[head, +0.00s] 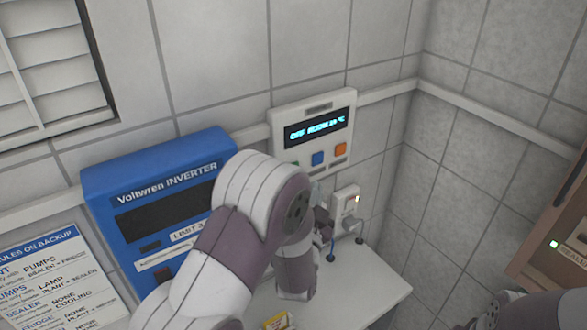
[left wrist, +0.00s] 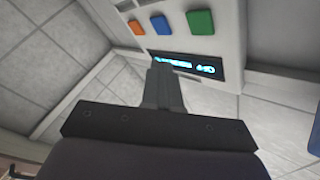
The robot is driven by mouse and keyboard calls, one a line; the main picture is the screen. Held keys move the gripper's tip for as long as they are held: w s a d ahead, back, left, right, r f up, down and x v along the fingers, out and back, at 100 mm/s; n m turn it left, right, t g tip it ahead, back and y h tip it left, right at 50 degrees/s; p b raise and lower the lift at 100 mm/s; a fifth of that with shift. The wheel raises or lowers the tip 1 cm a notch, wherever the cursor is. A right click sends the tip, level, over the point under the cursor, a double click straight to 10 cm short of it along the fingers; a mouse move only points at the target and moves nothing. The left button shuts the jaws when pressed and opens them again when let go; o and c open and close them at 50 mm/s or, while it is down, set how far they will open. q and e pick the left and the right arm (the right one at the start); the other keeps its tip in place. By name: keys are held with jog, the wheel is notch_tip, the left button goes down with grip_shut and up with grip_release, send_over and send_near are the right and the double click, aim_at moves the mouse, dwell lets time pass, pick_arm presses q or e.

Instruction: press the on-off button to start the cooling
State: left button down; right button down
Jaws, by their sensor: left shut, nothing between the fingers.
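The white cooling control panel (head: 315,130) hangs on the tiled wall. Its lit display (head: 318,131) starts with "OFF" and goes on with a room temperature reading. A blue button (head: 318,158) and an orange button (head: 341,149) show below the display. Contact cannot be told.
A blue inverter box (head: 105,185) is on the wall left of the panel, partly behind my left arm. A socket (head: 346,203) with a plug is below the panel. A white counter (head: 370,285) juts out beneath. A brown cabinet (head: 545,235) stands at right.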

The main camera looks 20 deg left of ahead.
pick_arm(q)
jog(key=shift+w+a, duration=0.85)
jog(key=shift+a, duration=0.2)
jog(key=shift+w+a, duration=0.8)
jog(key=shift+a, duration=0.2)
jog(key=shift+f, duration=0.1)
jog(key=shift+w+a+b, duration=0.1)
jog(key=shift+b, duration=0.25)
jog(key=shift+w+a, duration=0.2)
jog(key=shift+a, duration=0.1)
